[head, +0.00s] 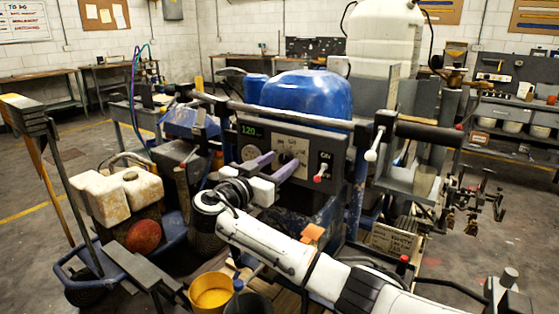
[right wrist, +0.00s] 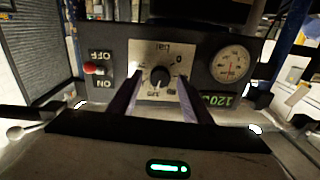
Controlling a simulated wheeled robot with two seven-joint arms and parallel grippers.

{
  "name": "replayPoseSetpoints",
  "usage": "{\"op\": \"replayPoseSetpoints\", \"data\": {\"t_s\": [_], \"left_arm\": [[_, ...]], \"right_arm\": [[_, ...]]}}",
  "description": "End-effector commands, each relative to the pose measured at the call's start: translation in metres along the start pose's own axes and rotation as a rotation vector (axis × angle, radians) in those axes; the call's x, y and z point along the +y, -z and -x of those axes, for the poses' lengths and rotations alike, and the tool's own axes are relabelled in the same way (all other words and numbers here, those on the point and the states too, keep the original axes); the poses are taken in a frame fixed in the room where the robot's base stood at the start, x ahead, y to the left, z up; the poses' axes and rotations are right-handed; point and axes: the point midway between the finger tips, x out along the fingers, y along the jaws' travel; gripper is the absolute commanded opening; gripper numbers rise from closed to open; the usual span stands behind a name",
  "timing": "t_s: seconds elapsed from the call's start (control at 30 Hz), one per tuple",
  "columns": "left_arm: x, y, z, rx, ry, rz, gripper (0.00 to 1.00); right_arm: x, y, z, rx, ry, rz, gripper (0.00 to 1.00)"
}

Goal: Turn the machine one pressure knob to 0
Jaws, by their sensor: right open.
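The black pressure knob (right wrist: 160,77) sits on a pale dial plate on the machine's dark control panel (right wrist: 115,53). The dial markings appear upside down in the right wrist view, and the exact setting is too small to read. My right gripper (right wrist: 159,102) is open, its two fingers spread on either side of the knob, with visible gaps between them and it. Contact with the panel cannot be judged. In the head view, my right gripper (head: 276,163) reaches to the panel's dial plate (head: 291,144) and partly covers the knob. My left gripper is not in view.
A round gauge (right wrist: 230,64) and a green display (right wrist: 217,99) reading 120 flank the dial. A red-tipped ON/OFF switch (right wrist: 94,68) is on its other side. A yellow bucket (head: 211,291) stands below my arm.

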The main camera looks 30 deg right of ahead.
Motion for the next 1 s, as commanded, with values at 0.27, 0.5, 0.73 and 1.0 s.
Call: {"op": "replayPoseSetpoints", "data": {"t_s": [0.27, 0.5, 0.73, 1.0], "left_arm": [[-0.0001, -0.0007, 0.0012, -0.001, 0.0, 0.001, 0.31], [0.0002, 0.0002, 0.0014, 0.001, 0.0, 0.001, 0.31], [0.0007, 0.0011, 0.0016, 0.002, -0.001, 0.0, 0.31], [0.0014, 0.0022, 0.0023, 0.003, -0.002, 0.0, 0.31]], "right_arm": [[0.0002, -0.0002, -0.0057, 0.0, 0.0, 0.0, 0.45], [0.0001, -0.0002, -0.0054, 0.0, 0.0, 0.0, 0.18], [0.0001, -0.0003, -0.0052, -0.001, 0.0, 0.004, 0.04], [-0.0002, -0.0004, -0.0048, -0.005, 0.001, 0.083, 0.04]]}}
